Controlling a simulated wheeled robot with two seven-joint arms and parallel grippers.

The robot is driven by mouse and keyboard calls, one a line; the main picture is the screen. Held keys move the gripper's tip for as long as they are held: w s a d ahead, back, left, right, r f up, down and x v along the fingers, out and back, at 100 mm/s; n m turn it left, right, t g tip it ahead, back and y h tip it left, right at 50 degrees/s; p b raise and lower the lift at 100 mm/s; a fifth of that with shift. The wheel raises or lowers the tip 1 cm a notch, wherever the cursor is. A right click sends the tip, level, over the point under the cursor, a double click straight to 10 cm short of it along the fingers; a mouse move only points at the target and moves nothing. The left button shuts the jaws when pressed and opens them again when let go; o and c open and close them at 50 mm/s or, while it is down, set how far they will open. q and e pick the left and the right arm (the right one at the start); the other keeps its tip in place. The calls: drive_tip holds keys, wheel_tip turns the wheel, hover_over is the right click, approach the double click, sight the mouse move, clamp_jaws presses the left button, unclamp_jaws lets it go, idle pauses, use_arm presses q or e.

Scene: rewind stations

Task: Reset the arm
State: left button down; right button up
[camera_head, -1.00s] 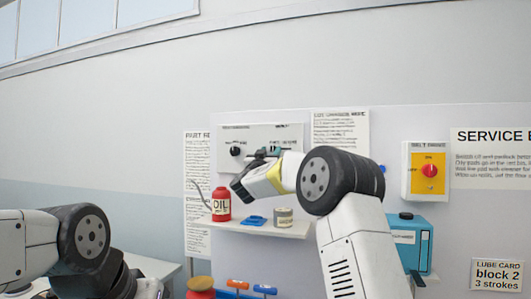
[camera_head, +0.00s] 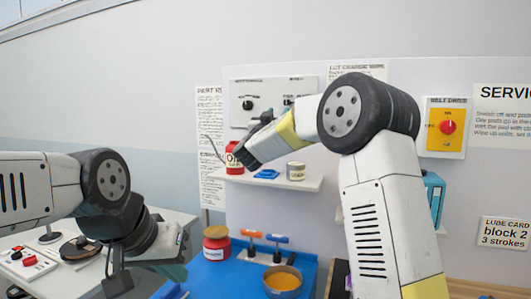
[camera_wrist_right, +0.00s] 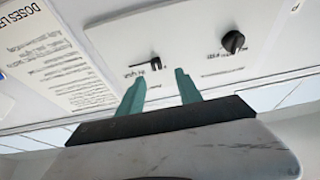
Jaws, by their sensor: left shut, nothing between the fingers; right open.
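My right arm reaches up in front of the back panel. Its gripper (camera_head: 258,124) is in front of the white control plate (camera_head: 290,92), and its fingers are partly hidden by the wrist. In the right wrist view the two teal fingers (camera_wrist_right: 158,88) are apart with nothing between them. They point at the plate, which appears upside down with a black knob (camera_wrist_right: 233,41) and a small lever (camera_wrist_right: 155,63). My left gripper (camera_head: 172,270) is low at the left, beside the blue mat, shut and empty; its fingertips are hard to make out.
A shelf (camera_head: 308,183) holds a red oil can (camera_head: 234,160), a blue item (camera_head: 267,174) and a tin (camera_head: 295,171). On the blue mat (camera_head: 235,277) are a red jar (camera_head: 216,244), orange- and blue-handled tools and a bowl (camera_head: 282,281). A yellow switch box (camera_head: 446,127) is at right.

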drive_tip(key=s+a+f+n+g+y, duration=0.1)
drive_tip(key=s+f+n+g+y, duration=0.15)
drive_tip(key=s+n+y, duration=0.6)
drive_tip(key=s+d+f+m+g, duration=0.1)
drive_tip(key=s+f+g, duration=0.3)
drive_tip(key=s+f, duration=0.4)
drive_tip(key=s+d+f+m+g+y, duration=0.1)
drive_tip(key=s+d+f+g, duration=0.3)
drive_tip(key=s, duration=1.1)
drive_tip(key=s+d+f+m+g+y, duration=0.1)
drive_tip(key=s+f+g, duration=0.3)
drive_tip(key=s+f, duration=0.7)
drive_tip(key=shift+s+d+f, duration=0.3)
drive_tip(key=shift+s+d, duration=0.5)
drive_tip(key=shift+d, duration=0.1)
